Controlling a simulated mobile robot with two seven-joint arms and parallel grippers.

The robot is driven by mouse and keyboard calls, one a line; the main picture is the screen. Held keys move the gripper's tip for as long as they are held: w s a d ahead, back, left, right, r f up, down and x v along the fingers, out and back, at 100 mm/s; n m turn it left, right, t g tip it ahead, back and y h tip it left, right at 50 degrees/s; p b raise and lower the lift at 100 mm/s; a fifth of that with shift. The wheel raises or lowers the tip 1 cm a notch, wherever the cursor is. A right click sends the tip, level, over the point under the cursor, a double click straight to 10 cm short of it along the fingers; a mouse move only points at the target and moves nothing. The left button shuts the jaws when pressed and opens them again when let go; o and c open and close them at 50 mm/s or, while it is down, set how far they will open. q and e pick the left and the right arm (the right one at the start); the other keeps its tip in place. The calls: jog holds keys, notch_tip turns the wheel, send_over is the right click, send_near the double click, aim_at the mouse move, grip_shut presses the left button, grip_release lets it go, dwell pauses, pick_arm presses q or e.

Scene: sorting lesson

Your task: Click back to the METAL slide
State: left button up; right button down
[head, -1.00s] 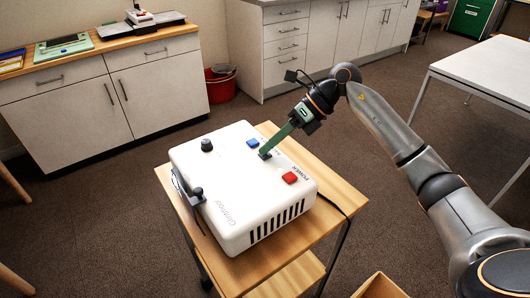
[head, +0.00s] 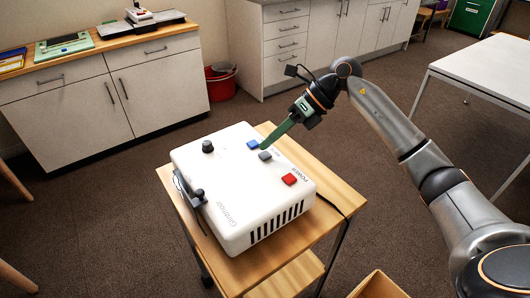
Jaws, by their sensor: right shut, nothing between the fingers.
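A white slide projector (head: 232,211) sits on a small wooden cart. Its top carries a blue button (head: 253,145), a grey button (head: 265,156), a red button (head: 289,179) beside the word POWER, and a black knob (head: 208,146). My right gripper (head: 264,147) is shut and empty, with its green fingers pointing down and left. Its tips are at the far edge of the grey button and just right of the blue one. I cannot tell whether they touch anything. My left gripper is out of view. No projected slide is visible.
The wooden cart top (head: 327,181) has bare room at the right of the projector, where a black cable runs. A white table (head: 490,72) stands at the right. An open wooden box (head: 378,285) is at the bottom. Cabinets and a red bucket (head: 221,86) are behind.

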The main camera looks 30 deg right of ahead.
aim_at(270, 155)
notch_tip(270, 155, up, 5)
jog(key=p, duration=0.3)
jog(key=shift+f, duration=0.15)
dwell(0.5)
